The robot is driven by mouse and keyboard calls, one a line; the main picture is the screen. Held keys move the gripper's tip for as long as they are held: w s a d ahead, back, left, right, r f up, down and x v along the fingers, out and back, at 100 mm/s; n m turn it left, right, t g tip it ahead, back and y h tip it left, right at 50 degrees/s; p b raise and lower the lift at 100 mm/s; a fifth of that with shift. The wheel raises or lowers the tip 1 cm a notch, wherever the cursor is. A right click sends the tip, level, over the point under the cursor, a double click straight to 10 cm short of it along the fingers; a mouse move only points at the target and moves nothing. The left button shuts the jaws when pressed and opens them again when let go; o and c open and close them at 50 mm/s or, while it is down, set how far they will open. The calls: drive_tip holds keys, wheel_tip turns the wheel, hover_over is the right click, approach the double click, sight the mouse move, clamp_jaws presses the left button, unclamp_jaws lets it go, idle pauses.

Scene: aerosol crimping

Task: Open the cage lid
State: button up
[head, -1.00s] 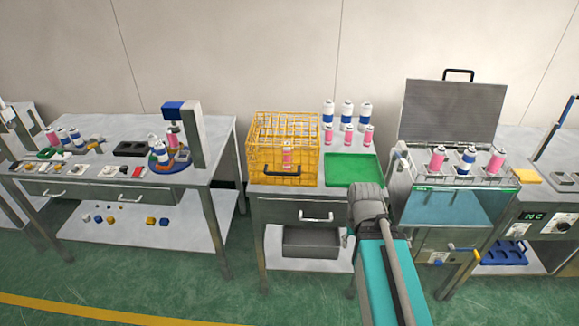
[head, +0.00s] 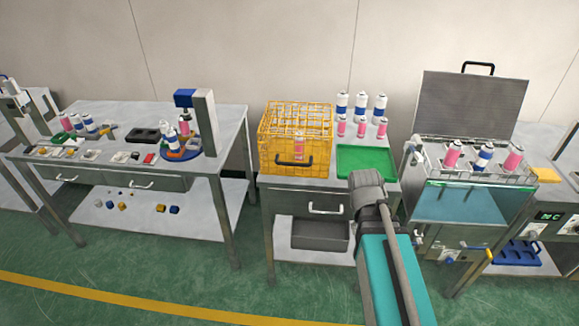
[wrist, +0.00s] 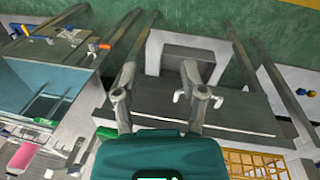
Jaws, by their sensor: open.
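The yellow wire cage (head: 268,152) stands on the middle table, left of the green tray. Its wire top looks flat and closed, and a black handle (head: 294,161) is on its front. A pink and white can (head: 299,148) shows through the wires. In the wrist view a part of the cage (wrist: 240,160) shows at the bottom right. My gripper (wrist: 157,78) is open and empty in the wrist view, with its fingers spread over the table's drawer front, apart from the cage.
A green tray (head: 366,162) lies right of the cage, with several cans (head: 361,106) behind. To the right stands a water bath with a raised grey lid (head: 470,105) and cans in a rack. The left bench (head: 110,112) carries small parts. Green floor is free in front.

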drive_tip(key=w+a+f+n+t+h+b, duration=0.1)
drive_tip(key=w+a+n+h+b, duration=0.25)
drive_tip(key=w+a, duration=0.2)
drive_tip(key=n+t+h+b, duration=0.6)
drive_tip(key=t+h, duration=0.1)
drive_tip(key=t, duration=0.3)
approach(292, 164)
drive_tip(key=v, duration=0.3)
drive_tip(key=shift+a+m, duration=0.25)
drive_tip(key=shift+a, duration=0.1)
drive_tip(key=shift+d, duration=0.1)
drive_tip(key=b+x, duration=0.2)
drive_tip(key=x, duration=1.1)
drive_tip(key=shift+w+d+f, duration=0.2)
drive_tip(key=shift+w, duration=0.05)
